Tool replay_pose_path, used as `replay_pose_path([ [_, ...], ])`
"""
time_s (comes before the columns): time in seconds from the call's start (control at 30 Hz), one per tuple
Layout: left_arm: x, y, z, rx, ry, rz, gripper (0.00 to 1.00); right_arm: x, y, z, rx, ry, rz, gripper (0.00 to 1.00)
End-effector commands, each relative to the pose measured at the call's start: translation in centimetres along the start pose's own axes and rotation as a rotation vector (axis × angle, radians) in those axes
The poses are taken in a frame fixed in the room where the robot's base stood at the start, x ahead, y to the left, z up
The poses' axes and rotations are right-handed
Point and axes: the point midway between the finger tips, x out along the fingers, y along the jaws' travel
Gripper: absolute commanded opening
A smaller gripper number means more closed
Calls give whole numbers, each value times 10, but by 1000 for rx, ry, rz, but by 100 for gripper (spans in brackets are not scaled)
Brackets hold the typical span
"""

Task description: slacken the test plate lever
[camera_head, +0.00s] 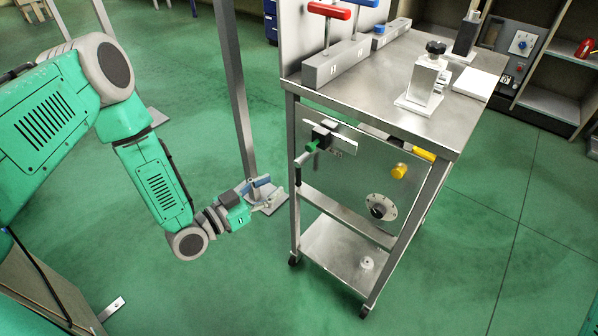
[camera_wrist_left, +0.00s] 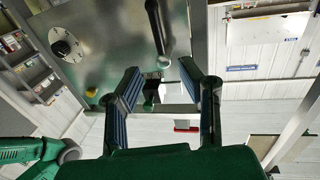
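A metal test plate (camera_head: 345,185) hangs upright on the side of a steel cart. At its upper left are a green-handled lever (camera_head: 312,146) with a dark block behind it, and a black-gripped handle (camera_head: 298,172) just below. I cannot tell for sure which is the test plate lever. In the left wrist view, the green handle (camera_wrist_left: 149,101) shows between the fingers and the black handle (camera_wrist_left: 158,28) lies beyond the fingertips. My left gripper (camera_head: 266,189) is open and empty, left of the cart and apart from both; it also shows in the left wrist view (camera_wrist_left: 160,70). My right gripper is not visible.
The plate also bears a yellow knob (camera_head: 399,171) and a round flange (camera_head: 381,207). The cart top (camera_head: 385,95) carries grey blocks, a red T-handle (camera_head: 328,11) and a clamp block (camera_head: 424,80). A grey post (camera_head: 236,90) stands behind my left forearm. Green floor is clear right of the cart.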

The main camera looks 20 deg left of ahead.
Motion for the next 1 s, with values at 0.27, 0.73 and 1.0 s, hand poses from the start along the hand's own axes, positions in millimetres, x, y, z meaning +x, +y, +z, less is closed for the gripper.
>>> replay_pose_path([
  [0.27,59,0,2,-1,2,1,33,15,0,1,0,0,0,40],
  [0.73,90,0,0,-3,-1,0,33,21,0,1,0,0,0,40],
  [1.0,90,0,0,-2,-1,0,0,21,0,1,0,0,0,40],
])
